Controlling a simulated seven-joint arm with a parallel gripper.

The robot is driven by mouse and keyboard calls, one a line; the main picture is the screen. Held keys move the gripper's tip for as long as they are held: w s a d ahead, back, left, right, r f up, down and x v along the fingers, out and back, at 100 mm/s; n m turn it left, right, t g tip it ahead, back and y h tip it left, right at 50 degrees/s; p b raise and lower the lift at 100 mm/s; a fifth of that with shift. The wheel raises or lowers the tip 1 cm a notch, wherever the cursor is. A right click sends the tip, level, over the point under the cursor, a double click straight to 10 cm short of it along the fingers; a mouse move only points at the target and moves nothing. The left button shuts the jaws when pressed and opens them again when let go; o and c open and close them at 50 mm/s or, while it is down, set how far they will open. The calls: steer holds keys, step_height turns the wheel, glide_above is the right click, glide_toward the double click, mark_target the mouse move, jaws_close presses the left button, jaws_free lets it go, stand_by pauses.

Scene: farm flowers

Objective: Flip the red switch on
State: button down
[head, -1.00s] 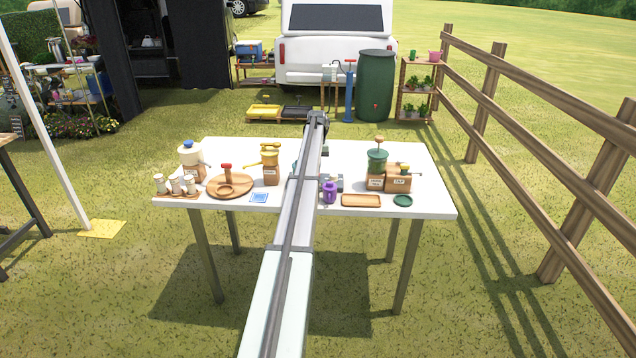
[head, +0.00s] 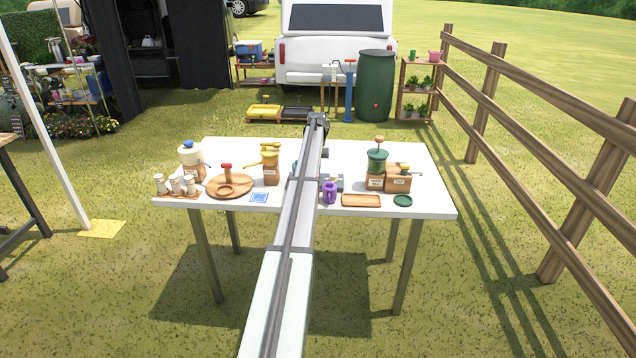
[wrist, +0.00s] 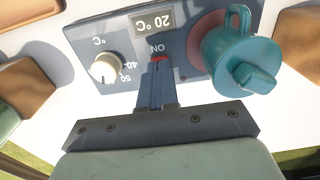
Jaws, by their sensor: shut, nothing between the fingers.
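The red switch (wrist: 160,58) shows as a small red strip on a blue-grey control panel (wrist: 125,40) in the wrist view. The word ON is printed beside it, upside down in this picture. My gripper (wrist: 158,68) is shut and empty, with its fingertips right at the switch, covering most of it. I cannot tell whether they touch it, or which way the switch is tipped. In the head view my arm hides the switch and most of the panel.
On the panel are a 20 °C display (wrist: 153,22), a white dial (wrist: 104,68) and a teal pot (wrist: 240,55) on a reddish plate, close right of my fingers. On the white table (head: 420,165) stand a purple mug (head: 330,192) and a wooden tray (head: 361,200).

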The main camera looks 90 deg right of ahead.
steer(key=shift+f, duration=0.65)
stand_by(0.4)
steer(key=shift+r, duration=0.1)
steer(key=shift+r, duration=3.4)
